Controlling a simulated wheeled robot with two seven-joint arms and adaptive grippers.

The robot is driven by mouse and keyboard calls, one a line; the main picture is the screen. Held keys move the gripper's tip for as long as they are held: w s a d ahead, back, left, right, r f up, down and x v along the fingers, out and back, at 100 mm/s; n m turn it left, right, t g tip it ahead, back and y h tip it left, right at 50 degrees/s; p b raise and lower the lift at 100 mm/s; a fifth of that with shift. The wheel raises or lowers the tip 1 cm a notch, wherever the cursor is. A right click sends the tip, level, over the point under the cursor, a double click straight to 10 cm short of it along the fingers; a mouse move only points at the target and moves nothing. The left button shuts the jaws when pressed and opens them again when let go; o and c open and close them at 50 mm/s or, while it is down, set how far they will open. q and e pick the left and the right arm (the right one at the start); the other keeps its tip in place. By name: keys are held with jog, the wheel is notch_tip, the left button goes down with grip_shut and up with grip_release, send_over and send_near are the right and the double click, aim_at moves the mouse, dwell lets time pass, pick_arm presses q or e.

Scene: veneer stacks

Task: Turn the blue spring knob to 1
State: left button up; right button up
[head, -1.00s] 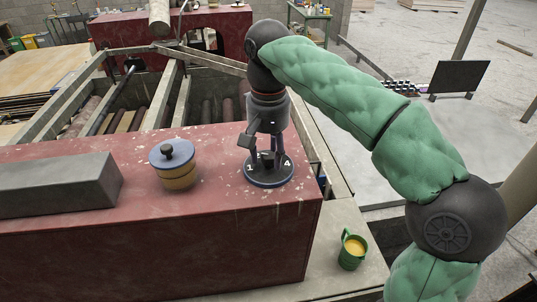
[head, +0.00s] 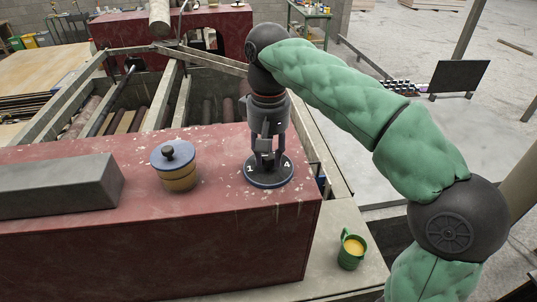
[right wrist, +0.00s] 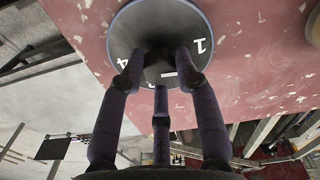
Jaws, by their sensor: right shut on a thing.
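The spring knob has a round dark dial with a blue rim (head: 268,181) on the red surface. The dial carries a white 1 at its left and a white 4 at its right in the head view. In the right wrist view the dial (right wrist: 162,18) shows 4 at the left and 1 at the right. My right gripper (head: 267,158) points down over the dial, its fingers shut around the knob's middle. The fingers mostly hide the grip; a small white mark shows between them in the wrist view. My left gripper is not in view.
A yellow-brown jar with a blue lid (head: 178,172) stands left of the dial. A grey block (head: 60,187) lies farther left. A green mug (head: 351,249) stands lower, right of the red box (head: 150,248). The red top between jar and dial is clear.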

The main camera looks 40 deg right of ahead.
jog(key=shift+f+n+p, duration=0.1)
jog(key=shift+n+p, duration=0.2)
jog(key=shift+n, duration=1.5)
jog(key=shift+n, duration=0.7)
jog(key=shift+n+p, duration=0.35)
jog(key=shift+n, duration=0.65)
jog(key=n, duration=0.2)
jog(key=shift+n, duration=0.7)
jog(key=shift+p, duration=0.3)
